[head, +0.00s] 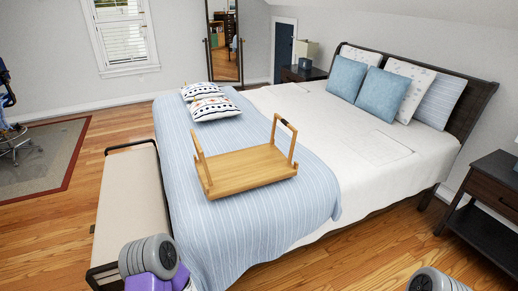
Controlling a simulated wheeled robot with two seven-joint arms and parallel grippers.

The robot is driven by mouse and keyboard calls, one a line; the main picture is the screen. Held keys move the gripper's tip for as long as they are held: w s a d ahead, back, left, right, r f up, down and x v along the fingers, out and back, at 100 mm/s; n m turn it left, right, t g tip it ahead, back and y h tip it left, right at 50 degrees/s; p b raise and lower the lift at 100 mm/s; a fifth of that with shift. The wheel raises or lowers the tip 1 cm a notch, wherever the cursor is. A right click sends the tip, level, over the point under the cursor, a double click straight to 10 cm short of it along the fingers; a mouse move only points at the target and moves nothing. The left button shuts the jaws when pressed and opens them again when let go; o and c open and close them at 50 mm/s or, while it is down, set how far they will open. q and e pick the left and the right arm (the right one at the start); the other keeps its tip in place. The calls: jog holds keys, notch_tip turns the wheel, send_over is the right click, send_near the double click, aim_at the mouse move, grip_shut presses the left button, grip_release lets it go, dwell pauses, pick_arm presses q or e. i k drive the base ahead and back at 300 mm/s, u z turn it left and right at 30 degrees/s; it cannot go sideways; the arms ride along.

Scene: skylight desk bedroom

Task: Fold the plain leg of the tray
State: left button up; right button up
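A light wooden tray (250,170) lies on the striped blue blanket near the foot of the bed, its flat top facing up. Two frame-shaped legs stand up from its ends. The leg at the left end, the plain leg (201,158), has no dark mark that I can see and stands raised, leaning slightly. The leg at the right end, the marked leg (292,150), has a dark patch on its top bar and is also raised. Neither of my grippers is in view; only grey and purple parts of my arms show at the bottom edge, apart from the tray.
The bed's blue blanket (270,215) is clear around the tray. A beige bench (127,205) stands along the foot of the bed. Patterned cushions (214,108) lie behind the tray. A dark nightstand (490,195) stands at the right.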

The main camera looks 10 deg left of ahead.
aim_at(199, 148)
jog(key=z, duration=0.45)
jog(key=k, duration=0.75)
jog(key=u, duration=1.05)
jog(key=i, duration=0.5)
jog(key=u, duration=1.8)
jog(key=i, duration=2.15)
jog(key=z, duration=3.05)
